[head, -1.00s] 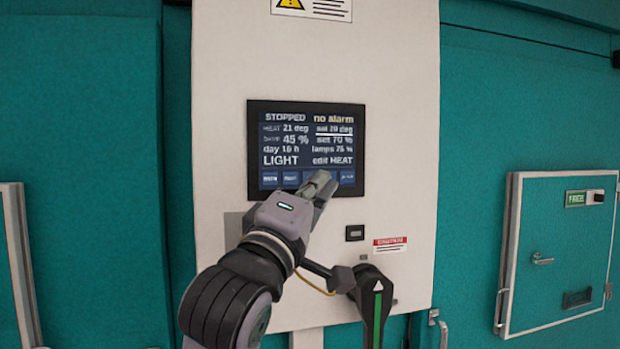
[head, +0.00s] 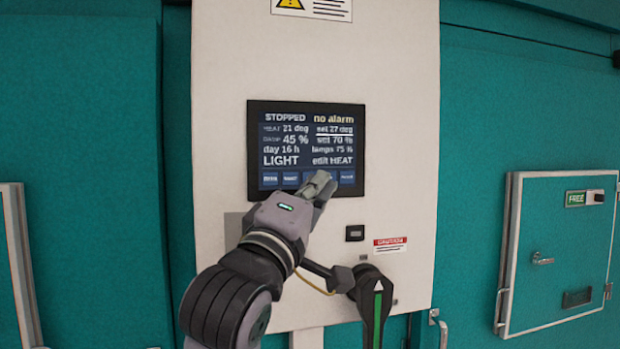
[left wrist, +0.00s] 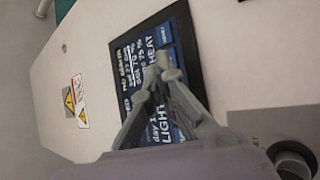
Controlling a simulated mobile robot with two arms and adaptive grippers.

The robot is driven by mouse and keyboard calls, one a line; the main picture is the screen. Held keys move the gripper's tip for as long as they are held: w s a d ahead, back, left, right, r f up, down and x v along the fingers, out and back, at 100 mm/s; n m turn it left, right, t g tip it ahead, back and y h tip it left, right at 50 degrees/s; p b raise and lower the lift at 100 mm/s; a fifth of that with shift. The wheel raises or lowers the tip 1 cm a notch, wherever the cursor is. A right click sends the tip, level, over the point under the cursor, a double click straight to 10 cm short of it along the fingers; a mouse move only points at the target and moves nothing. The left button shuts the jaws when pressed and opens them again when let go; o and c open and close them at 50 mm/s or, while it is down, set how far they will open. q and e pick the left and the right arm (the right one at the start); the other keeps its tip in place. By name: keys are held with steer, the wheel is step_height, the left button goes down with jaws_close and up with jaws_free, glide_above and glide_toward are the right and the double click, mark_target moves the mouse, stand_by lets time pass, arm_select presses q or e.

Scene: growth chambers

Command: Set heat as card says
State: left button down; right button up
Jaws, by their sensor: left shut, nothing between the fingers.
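A dark control screen (head: 305,130) is set in a pale panel (head: 225,60). It reads STOPPED, no alarm, HEAT 21 deg, set 27 deg underlined, 45 %, set 70 %, day 16 h, lamps 75 %, LIGHT and edit HEAT. A row of blue buttons (head: 347,177) runs along its bottom. My left gripper (head: 326,180) is shut and empty, its tips in front of the button row, hiding part of it; whether they touch is unclear. In the left wrist view the closed fingers (left wrist: 160,65) lie over the tilted screen (left wrist: 190,60). I see no card that I can identify.
Below the screen are a small dark socket (head: 355,233), a red-topped caution label (head: 390,245) and a dark lever with a green stripe (head: 377,310). At right is a teal door (head: 560,255) with a FREE sign (head: 576,199).

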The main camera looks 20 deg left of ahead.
arm_select(q)
steer(key=shift+s+d, duration=0.35)
steer(key=shift+s, duration=0.1)
steer(key=s+d, duration=0.1)
steer(key=s, duration=0.1)
steer(key=s+d, duration=0.1)
steer(key=s, duration=0.1)
steer(key=shift+d+p, duration=0.35)
steer(key=shift+p, duration=0.05)
stand_by(1.3)
steer(key=s+m+b, duration=0.1)
steer(key=m+b, duration=0.2)
steer(key=m, duration=0.2)
steer(key=s+r+m+b, duration=0.1)
steer(key=m+b, duration=0.2)
steer(key=m, duration=0.3)
steer(key=s+d+m+y+b, duration=0.1)
steer(key=m+b, duration=0.2)
steer(key=m, duration=0.2)
steer(key=shift+s+d+r+m+t, duration=0.1)
steer(key=shift+s+r+m+t, duration=0.05)
steer(key=shift+s+m+t, duration=0.2)
